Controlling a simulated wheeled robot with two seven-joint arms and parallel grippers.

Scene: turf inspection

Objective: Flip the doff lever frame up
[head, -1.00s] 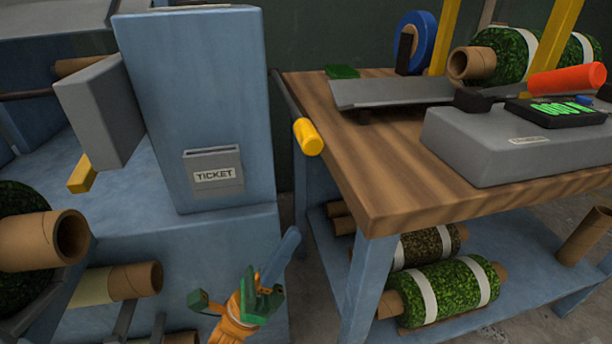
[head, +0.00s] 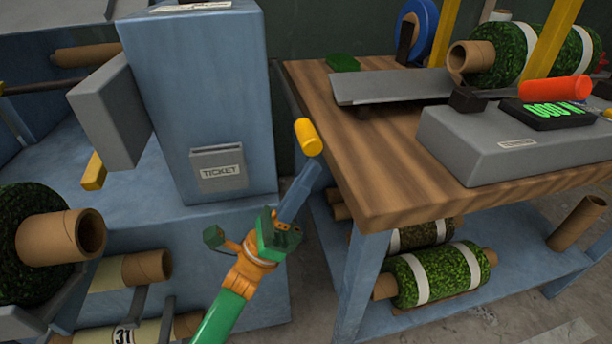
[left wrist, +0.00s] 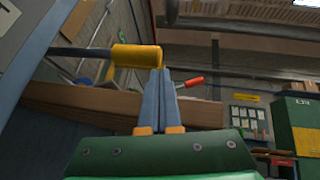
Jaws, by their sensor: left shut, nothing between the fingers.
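A dark bar with a yellow grip (head: 308,137), which looks like the doff lever frame, slants down along the left end of the wooden table in the head view. The yellow grip also shows large in the left wrist view (left wrist: 136,56). My left gripper (head: 311,170) is shut and empty, its blue-grey fingers pointing up just below the grip. In the left wrist view the fingertips (left wrist: 161,72) overlap the grip's right end; I cannot tell whether they touch it. My right gripper is not in view.
The wooden table (head: 400,190) carries a grey scale (head: 485,150), an orange-red handle (head: 555,88) and a metal tray (head: 400,88). A blue cabinet with a ticket holder (head: 219,169) stands left. Turf rolls (head: 440,272) lie on the lower shelf. A narrow gap separates cabinet and table.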

